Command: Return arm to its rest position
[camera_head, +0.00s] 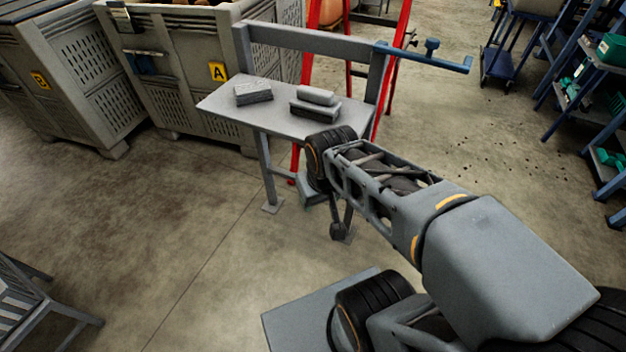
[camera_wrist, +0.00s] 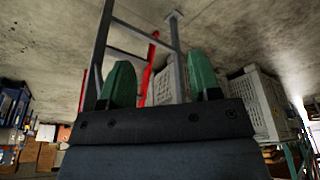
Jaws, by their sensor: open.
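My gripper (camera_wrist: 161,72) shows in the wrist view with its two green fingers spread apart and nothing between them. In the head view my arm reaches from the lower right towards the grey table (camera_head: 225,104). Its wrist end is in front of the table's right front side, and my gripper is mostly hidden behind the arm there. I cannot tell from this view how far the gripper is from the table legs. The wrist view looks out over concrete floor, upside down.
On the table are a flat grey stack (camera_head: 253,93) and a grey block pile (camera_head: 315,104). A red ladder frame (camera_head: 384,85) stands behind it. Large crates (camera_head: 190,75) stand at the back left, and blue shelves (camera_head: 590,120) at the right. Floor at left is clear, except a slatted grey rack (camera_head: 30,305).

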